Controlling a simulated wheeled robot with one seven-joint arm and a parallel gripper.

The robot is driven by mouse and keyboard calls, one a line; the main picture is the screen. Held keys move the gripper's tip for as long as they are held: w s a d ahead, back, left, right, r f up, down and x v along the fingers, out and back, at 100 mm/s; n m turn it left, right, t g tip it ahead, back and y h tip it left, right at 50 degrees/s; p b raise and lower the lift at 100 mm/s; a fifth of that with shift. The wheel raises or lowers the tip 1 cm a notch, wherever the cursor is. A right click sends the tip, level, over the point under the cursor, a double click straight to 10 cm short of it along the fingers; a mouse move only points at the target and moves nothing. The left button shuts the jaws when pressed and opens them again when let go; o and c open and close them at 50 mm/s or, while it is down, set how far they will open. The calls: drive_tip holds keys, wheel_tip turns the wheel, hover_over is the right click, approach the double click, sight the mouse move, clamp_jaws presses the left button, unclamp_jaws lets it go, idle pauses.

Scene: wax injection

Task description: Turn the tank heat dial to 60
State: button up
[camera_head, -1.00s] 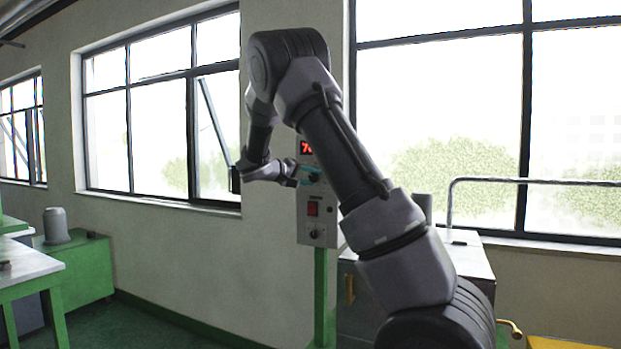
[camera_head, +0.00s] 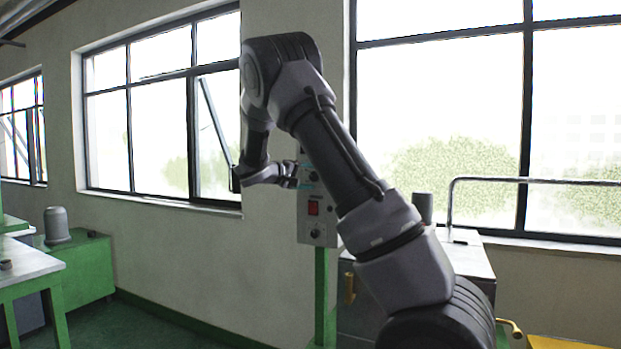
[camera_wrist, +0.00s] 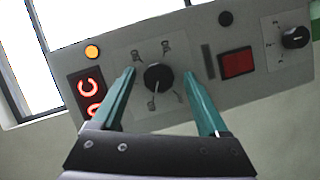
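The grey control box (camera_head: 304,228) stands on a green post, partly behind my arm. The black round dial (camera_wrist: 158,77) has printed marks around it, too small to read surely; it also shows in the head view (camera_head: 314,177). My gripper (camera_wrist: 159,73) has teal fingers spread apart, one on each side of this dial. Gaps show between the fingers and the knob, so it holds nothing. The red-digit display (camera_wrist: 90,97) is turned and partly hidden by the gripper in the wrist view, so its reading is unclear.
An amber lamp (camera_wrist: 92,51), a red rocker switch (camera_wrist: 236,64), a black button (camera_wrist: 225,18) and a second dial (camera_wrist: 295,38) are on the same panel. A metal cabinet (camera_head: 468,258) stands right of the post.

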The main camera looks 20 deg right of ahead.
drive_tip(key=v, duration=1)
drive_tip(key=shift+s+a, duration=0.15)
drive_tip(key=shift+a, duration=0.2)
drive_tip(key=shift+r, duration=0.1)
drive_tip(key=s+d+f+m+g+y, duration=0.1)
drive_tip(key=s+d+f+g+y, duration=0.1)
drive_tip(key=s+d+y, duration=0.35)
drive_tip(key=s+d+f+m+g+y, duration=0.2)
drive_tip(key=s+d, duration=0.1)
drive_tip(key=s, duration=0.6)
drive_tip(key=s+a+r+m+t+y, duration=0.1)
drive_tip(key=s+a+y, duration=0.3)
drive_tip(key=s, duration=0.6)
drive_tip(key=s+a+r+m+t+y, duration=0.1)
drive_tip(key=s+a+t+y, duration=0.2)
drive_tip(key=s, duration=0.8)
drive_tip(key=shift+a+r+t+y, duration=0.25)
drive_tip(key=shift+a+t+y, duration=0.05)
drive_tip(key=shift+a+y, duration=1.05)
